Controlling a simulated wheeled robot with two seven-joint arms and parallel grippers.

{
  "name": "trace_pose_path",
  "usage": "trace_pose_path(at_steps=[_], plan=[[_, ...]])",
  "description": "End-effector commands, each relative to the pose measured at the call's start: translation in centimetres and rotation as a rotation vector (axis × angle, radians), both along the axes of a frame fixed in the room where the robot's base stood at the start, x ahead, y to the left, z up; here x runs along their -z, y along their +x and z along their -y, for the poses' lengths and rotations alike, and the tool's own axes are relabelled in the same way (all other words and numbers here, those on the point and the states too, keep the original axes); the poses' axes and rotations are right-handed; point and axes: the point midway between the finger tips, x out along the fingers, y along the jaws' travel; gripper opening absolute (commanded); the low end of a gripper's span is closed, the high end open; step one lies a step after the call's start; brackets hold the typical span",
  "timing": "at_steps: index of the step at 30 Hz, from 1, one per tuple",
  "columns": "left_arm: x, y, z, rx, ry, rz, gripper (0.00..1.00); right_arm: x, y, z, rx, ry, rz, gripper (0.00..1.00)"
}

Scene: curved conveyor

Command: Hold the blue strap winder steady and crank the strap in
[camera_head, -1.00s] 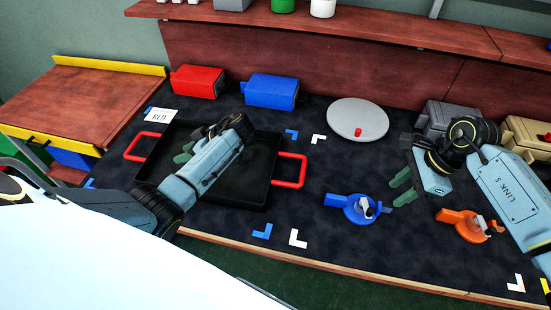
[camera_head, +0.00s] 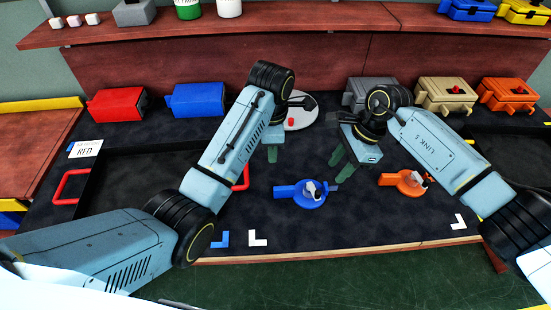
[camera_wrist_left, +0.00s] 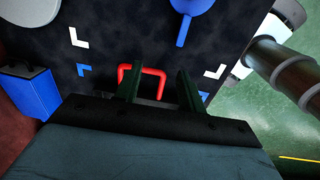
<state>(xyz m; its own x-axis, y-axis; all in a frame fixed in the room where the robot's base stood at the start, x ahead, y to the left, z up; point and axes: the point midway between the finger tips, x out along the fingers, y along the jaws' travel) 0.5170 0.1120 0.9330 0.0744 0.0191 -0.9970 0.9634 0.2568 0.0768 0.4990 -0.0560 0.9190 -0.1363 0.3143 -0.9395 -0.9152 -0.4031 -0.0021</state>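The blue strap winder (camera_head: 306,199) lies on the dark mat, its blue handle pointing left and a dark and grey crank part on its right side. Its handle also shows at the top of the left wrist view (camera_wrist_left: 183,32). My left gripper (camera_head: 273,153) hangs above the mat, up and left of the blue winder, apart from it. In the left wrist view its two fingers (camera_wrist_left: 158,88) are spread with nothing between them. My right gripper (camera_head: 341,165) is just above and right of the blue winder, fingers apart and empty, not visibly touching it.
An orange strap winder (camera_head: 404,183) lies to the right. A grey turntable (camera_head: 302,112) with a red knob is behind. A black tray with red handles (camera_head: 72,187) is at left, partly behind my left arm. Boxes line the back wall.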

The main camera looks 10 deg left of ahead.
Motion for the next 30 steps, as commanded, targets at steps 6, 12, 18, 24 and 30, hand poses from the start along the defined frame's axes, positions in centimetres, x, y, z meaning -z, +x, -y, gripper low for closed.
trace_pose_path(at_steps=[6, 12, 18, 24, 30], plan=[[2.4, -2.5, 1.4, -0.024, -0.020, -0.071, 0.40, 0.0, 0.0, 0.0, 0.000, 0.000, 0.000, 0.36], [4.7, -2.7, 1.4, -0.025, -0.020, -0.079, 0.40, 0.0, 0.0, 0.0, 0.000, 0.000, 0.000, 0.36], [8.6, -2.7, 1.4, -0.025, -0.018, -0.080, 0.40, 0.0, 0.0, 0.0, 0.000, 0.000, 0.000, 0.36], [12.4, -2.6, 1.4, -0.025, -0.018, -0.078, 0.40, 0.0, 0.0, 0.0, 0.000, 0.000, 0.000, 0.36], [14.7, -2.6, 1.5, -0.024, -0.020, -0.075, 0.40, 0.0, 0.0, 0.0, 0.000, 0.000, 0.000, 0.36]])
